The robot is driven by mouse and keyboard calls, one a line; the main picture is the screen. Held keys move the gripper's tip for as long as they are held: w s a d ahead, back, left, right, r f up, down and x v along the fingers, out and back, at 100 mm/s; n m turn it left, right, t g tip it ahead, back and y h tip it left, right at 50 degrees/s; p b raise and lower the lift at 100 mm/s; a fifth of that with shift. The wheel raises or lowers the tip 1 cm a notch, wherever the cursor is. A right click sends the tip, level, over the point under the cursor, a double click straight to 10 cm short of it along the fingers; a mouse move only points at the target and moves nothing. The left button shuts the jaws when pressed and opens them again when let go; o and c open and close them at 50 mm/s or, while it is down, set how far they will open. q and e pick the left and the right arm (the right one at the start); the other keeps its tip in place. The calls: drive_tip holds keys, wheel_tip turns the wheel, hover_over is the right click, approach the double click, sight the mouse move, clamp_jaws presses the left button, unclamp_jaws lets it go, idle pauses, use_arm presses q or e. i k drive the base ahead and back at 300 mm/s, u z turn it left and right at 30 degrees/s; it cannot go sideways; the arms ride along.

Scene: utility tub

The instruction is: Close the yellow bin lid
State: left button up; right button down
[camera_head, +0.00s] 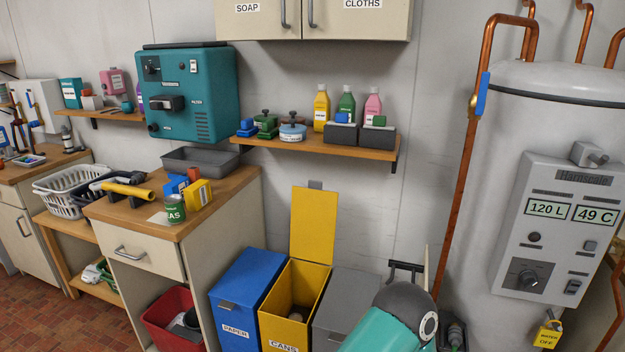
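The yellow bin (287,317), labelled CANS, stands on the floor between a blue bin and a grey bin. Its yellow lid (313,224) stands open, upright at the back of the bin and close to the wall. A small grey tab shows at the lid's top edge. Neither of my grippers is in view.
The blue PAPER bin (247,285) and grey bin (350,295) look closed. A teal and grey rounded body (392,318) covers part of the grey bin's front right. A wooden shelf (330,147) with bottles hangs above the raised lid. A cabinet (150,262) stands left.

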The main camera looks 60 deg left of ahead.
sight(314, 209)
drive_tip(key=u, duration=0.5)
drive_tip(key=i, duration=1.1)
drive_tip(key=u, duration=0.7)
drive_tip(key=k, duration=0.8)
drive_tip(key=u, duration=0.2)
drive_tip(key=i, duration=0.85)
drive_tip(key=z, duration=0.1)
